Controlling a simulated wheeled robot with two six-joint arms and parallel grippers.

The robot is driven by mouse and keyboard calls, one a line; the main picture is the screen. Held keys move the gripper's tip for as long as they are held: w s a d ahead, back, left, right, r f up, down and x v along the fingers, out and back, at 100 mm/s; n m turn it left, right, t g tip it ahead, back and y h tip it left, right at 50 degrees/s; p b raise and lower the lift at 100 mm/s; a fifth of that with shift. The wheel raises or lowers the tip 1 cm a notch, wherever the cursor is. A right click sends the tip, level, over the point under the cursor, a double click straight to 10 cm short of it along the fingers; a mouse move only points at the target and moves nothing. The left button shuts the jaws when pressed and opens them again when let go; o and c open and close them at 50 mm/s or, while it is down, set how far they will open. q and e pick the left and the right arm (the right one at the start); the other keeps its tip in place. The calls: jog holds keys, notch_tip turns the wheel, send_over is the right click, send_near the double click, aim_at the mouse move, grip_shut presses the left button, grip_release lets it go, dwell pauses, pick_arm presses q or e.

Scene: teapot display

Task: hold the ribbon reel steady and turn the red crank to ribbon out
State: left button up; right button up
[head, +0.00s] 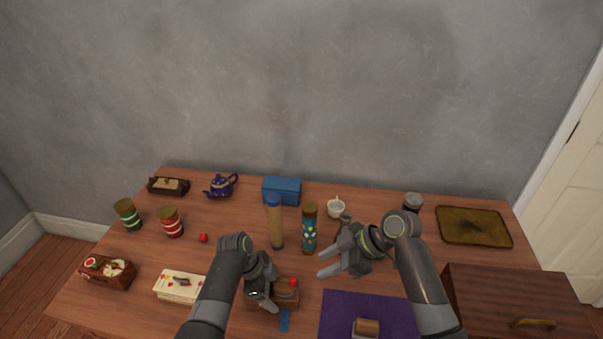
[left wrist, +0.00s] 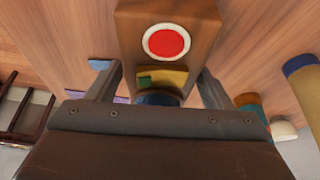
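The ribbon reel (head: 286,297) is a brown wooden block near the table's front, with a red crank knob (head: 292,282) and a blue ribbon tip (head: 284,320) at its front. The left wrist view shows its wooden body (left wrist: 130,28) close up, with a red disc in a white ring and a yellow label. My left gripper (head: 265,292) has a finger on each side of the reel, with no clear gap at the fingertips. My right gripper (head: 325,263) is open and empty, behind and to the right of the reel.
A purple mat (head: 345,305) lies right of the reel, with a small wooden item on it. A tan bottle (head: 276,228) and a patterned cylinder (head: 309,235) stand behind. A cream box (head: 180,287) is at left, a wooden chest (head: 500,295) at right.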

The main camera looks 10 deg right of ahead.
pick_arm(q)
jog(key=shift+o, duration=0.9)
jog(key=shift+r, duration=0.1)
